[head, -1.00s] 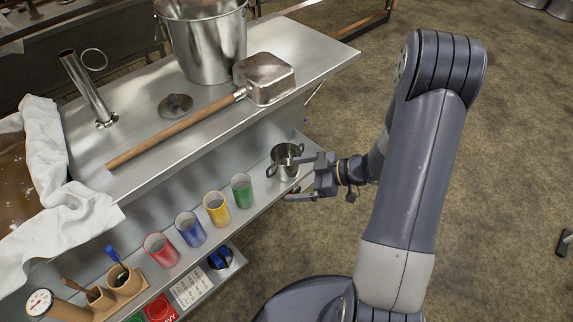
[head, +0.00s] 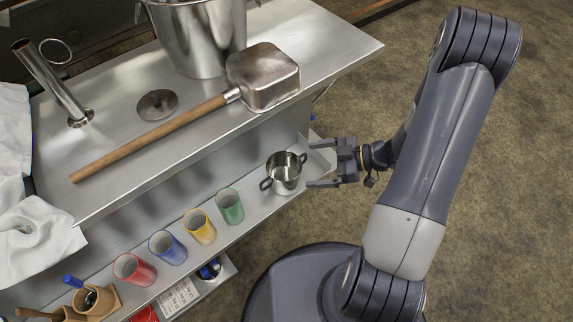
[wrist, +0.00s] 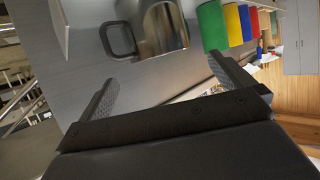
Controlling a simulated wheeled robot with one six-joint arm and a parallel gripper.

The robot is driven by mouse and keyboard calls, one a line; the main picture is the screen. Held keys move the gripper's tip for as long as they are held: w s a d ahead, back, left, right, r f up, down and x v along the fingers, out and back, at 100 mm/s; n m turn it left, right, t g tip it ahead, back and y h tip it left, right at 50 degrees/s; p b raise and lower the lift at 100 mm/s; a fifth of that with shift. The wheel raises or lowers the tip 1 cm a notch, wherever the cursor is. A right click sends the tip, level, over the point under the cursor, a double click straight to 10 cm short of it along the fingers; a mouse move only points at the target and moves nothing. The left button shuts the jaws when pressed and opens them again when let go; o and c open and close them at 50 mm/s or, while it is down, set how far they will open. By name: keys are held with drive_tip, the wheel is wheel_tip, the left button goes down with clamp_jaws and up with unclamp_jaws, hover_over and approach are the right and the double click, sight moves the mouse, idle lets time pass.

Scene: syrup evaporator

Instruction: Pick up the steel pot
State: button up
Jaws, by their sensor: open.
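The steel pot (head: 284,176) is a small open pot with two dark-rimmed loop handles. It stands upright on the lower shelf, at the right end of the row of cups. In the wrist view the pot (wrist: 164,28) shows at the top centre, with one handle on its left, just beyond the fingers. My gripper (head: 321,164) is open and empty to the right of the pot, its fingers pointing at it. In the wrist view the gripper's fingers (wrist: 162,82) are spread wide, with the pot ahead between them and part of it cut off by the frame.
Green (head: 229,206), yellow (head: 200,227), blue (head: 167,247) and red cups (head: 133,270) line the lower shelf (head: 262,213) left of the pot. Above is the steel counter (head: 325,42) with a long-handled dipper (head: 262,78) and a bucket (head: 200,40). The floor at right is clear.

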drive_tip(key=b, duration=0.3)
hover_over(284, 174)
drive_tip(key=s, duration=0.2)
wheel_tip(284, 174, down, 4)
drive_tip(key=shift+r, duration=0.1)
drive_tip(key=shift+a, duration=0.1)
drive_tip(key=shift+c, duration=0.3)
drive_tip(key=c, duration=0.9)
drive_tip(key=shift+o, duration=0.2)
